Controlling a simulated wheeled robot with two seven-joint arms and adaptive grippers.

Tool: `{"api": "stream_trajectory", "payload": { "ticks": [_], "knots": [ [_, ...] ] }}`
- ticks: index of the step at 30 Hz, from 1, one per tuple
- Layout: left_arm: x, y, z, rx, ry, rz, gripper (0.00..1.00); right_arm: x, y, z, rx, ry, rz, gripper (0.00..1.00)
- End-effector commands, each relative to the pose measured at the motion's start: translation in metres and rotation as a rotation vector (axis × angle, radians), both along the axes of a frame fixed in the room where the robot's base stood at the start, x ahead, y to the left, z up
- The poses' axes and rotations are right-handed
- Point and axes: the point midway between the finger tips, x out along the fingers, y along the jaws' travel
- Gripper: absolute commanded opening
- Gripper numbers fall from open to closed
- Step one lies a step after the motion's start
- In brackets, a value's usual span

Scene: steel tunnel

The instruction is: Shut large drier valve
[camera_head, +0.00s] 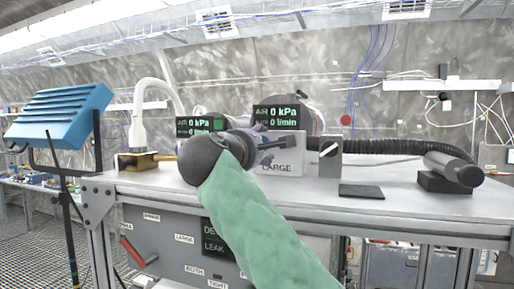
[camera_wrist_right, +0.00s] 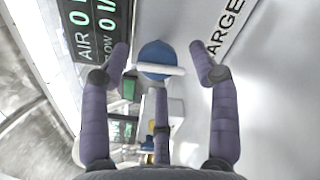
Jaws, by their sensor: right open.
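The large drier is a white box labelled LARGE (camera_head: 283,168) on the bench, with a display above it reading 0 kPa and 0 l/min. In the right wrist view, a round blue valve (camera_wrist_right: 152,54) with a pale bar handle (camera_wrist_right: 160,70) lies between and beyond my right fingertips. I cannot make out this valve in the head view, where my arm and gripper cover that area. My right gripper (camera_head: 277,146) is open in front of the box; it also shows in the right wrist view (camera_wrist_right: 161,50), its purple fingers spread apart. My left gripper is not in view.
A grey switch box (camera_head: 330,165) stands right of the drier, with a dark flat pad (camera_head: 361,191) in front. A black hose ends in a grey cylinder (camera_head: 452,168) at right. A second display (camera_head: 200,125) and a white curved pipe (camera_head: 157,95) stand left.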

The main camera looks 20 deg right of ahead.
Motion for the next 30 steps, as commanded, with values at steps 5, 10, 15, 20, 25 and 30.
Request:
{"api": "stream_trajectory", "payload": {
  "ticks": [5,10,15,20,25,30],
  "knots": [
    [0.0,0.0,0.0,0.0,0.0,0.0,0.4,-0.017,0.013,0.001,-0.001,0.001,0.004,0.61],
    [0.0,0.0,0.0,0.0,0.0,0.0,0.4,-0.044,0.032,0.0,-0.003,0.002,0.006,0.61],
    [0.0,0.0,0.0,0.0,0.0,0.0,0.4,-0.07,0.051,-0.001,-0.002,0.003,0.004,0.61],
    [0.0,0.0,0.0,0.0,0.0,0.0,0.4,-0.087,0.063,-0.001,-0.003,0.003,0.004,0.61],
    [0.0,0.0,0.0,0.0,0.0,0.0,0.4,-0.095,0.068,-0.002,-0.001,0.003,0.002,0.61],
    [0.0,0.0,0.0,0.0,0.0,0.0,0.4,-0.096,0.068,-0.002,-0.001,0.004,0.001,0.61]
  ]
}}
